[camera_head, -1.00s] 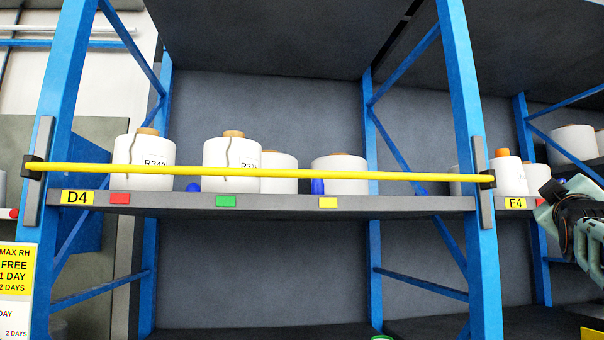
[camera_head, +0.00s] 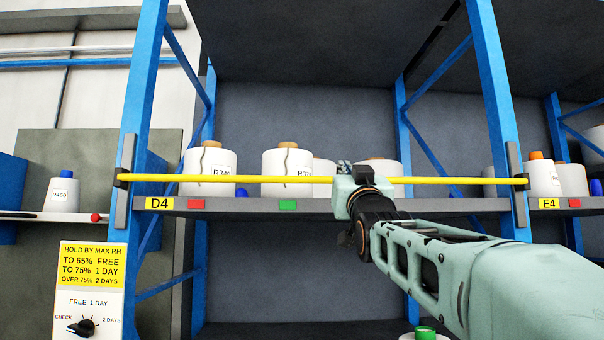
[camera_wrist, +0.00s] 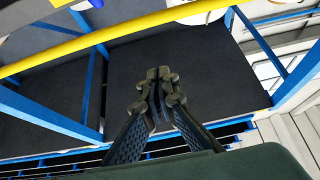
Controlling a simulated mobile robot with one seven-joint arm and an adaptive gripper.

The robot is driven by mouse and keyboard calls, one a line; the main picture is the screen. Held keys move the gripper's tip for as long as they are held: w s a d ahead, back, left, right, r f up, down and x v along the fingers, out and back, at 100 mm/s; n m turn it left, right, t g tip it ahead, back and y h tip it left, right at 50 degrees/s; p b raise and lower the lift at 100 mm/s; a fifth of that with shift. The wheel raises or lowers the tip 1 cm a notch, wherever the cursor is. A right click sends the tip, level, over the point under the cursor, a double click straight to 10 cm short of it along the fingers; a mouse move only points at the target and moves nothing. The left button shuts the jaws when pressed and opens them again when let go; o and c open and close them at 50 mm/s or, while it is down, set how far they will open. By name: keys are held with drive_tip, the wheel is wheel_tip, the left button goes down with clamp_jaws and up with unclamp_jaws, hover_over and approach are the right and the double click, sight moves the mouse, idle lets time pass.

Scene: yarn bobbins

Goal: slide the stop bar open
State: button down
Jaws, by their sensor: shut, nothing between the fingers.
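The yellow stop bar (camera_head: 245,179) runs level across the front of the D4 shelf, between a dark bracket on the left post (camera_head: 121,180) and one on the right post (camera_head: 521,182). It also crosses the upper left of the wrist view (camera_wrist: 75,45). My gripper (camera_head: 354,173) is in front of the bar, right of its middle, and hides a short piece of it. In the wrist view my gripper (camera_wrist: 160,88) is shut and empty, its fingertips together and apart from the bar in the picture. Whether it touches the bar cannot be told.
White yarn bobbins (camera_head: 210,170) stand on the D4 shelf (camera_head: 240,208) behind the bar. More stand on the E4 shelf at right. A sign with a dial (camera_head: 90,285) is at lower left. Blue posts (camera_head: 145,100) flank the bay. A green-topped bobbin (camera_head: 425,334) shows below.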

drive_tip(key=p+x, duration=0.9)
drive_tip(key=p, duration=0.1)
drive_tip(key=f, duration=0.2)
drive_tip(key=w+f+b, duration=0.1)
drive_tip(key=shift+w+f, duration=0.1)
drive_tip(key=shift+f, duration=0.3)
wheel_tip(320, 180, down, 9)
drive_tip(key=b, duration=0.9)
drive_tip(key=shift+r, duration=0.25)
wheel_tip(320, 180, up, 5)
drive_tip(key=s+p, duration=0.1)
drive_tip(key=p, duration=0.1)
drive_tip(key=f+b+v, duration=0.1)
drive_tip(key=b+v, duration=0.9)
drive_tip(key=b, duration=0.1)
drive_tip(key=shift+b, duration=0.4)
